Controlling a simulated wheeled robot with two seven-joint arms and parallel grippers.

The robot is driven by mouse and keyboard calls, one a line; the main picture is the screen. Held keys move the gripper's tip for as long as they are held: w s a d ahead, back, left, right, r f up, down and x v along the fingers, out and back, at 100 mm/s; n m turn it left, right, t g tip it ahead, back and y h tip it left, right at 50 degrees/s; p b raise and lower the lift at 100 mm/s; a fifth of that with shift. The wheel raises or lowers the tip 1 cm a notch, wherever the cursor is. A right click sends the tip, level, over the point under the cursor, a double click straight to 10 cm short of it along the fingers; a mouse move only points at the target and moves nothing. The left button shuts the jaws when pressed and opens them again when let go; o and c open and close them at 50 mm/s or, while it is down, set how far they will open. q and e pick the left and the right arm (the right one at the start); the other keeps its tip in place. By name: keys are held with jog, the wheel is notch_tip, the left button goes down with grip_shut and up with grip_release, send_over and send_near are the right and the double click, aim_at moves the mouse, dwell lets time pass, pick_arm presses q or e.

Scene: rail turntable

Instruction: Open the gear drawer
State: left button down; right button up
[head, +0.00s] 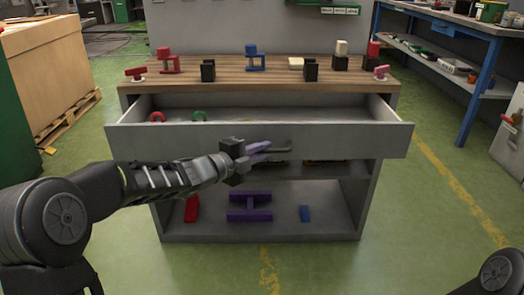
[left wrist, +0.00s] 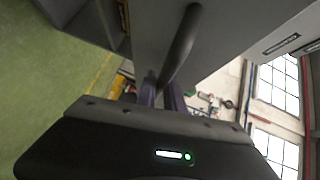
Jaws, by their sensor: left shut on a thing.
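The gear drawer (head: 345,139) is a wide grey drawer under the wooden top, and it stands pulled out toward me. A red ring (head: 157,117) and a green ring (head: 199,116) lie inside it at the left. My left gripper (head: 262,147) is at the drawer's front, shut on the dark bar handle (head: 281,150). In the left wrist view the handle (left wrist: 181,45) runs down between the purple fingers of my left gripper (left wrist: 162,90). The drawer front (left wrist: 222,25) shows behind it. My right gripper is not in view.
The wooden worktop (head: 225,75) holds several red, blue, black, cream and pink pieces. The lower shelf (head: 285,226) holds a red piece (head: 191,208), purple pieces (head: 250,215) and a blue piece (head: 305,213). A blue-legged bench (head: 478,92) stands at right. The floor around the cabinet is clear.

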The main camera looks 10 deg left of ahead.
pick_arm(q)
jog(key=c, duration=1.5)
grip_release()
jog(key=shift+o, duration=0.2)
jog(key=p+v, duration=0.2)
jog(key=v, duration=0.5)
jog(key=shift+s+a, duration=0.2)
jog(key=shift+s, duration=0.15)
jog(key=shift+f, duration=0.1)
